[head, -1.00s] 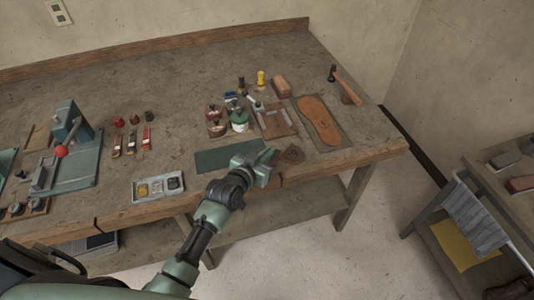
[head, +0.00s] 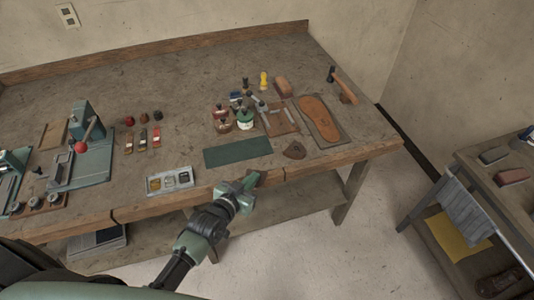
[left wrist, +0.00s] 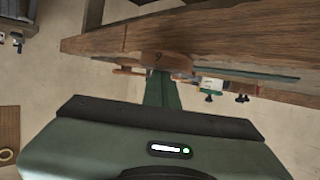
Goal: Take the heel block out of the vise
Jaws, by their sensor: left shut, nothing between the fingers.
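A brown wedge-like block (head: 294,150), which looks like the heel block, lies on the workbench near its front edge, with nothing gripping it. It seems to show past the bench edge in the left wrist view (left wrist: 167,60). My left gripper (head: 254,179) is shut and empty, just off the bench's front edge, left of and below the block. Its green fingers (left wrist: 162,90) show together in the left wrist view. My right gripper is out of view.
A green mat (head: 238,152) and a parts tray (head: 170,180) lie along the bench front. A press (head: 88,140) is at left. A side cart (head: 470,190) stands right.

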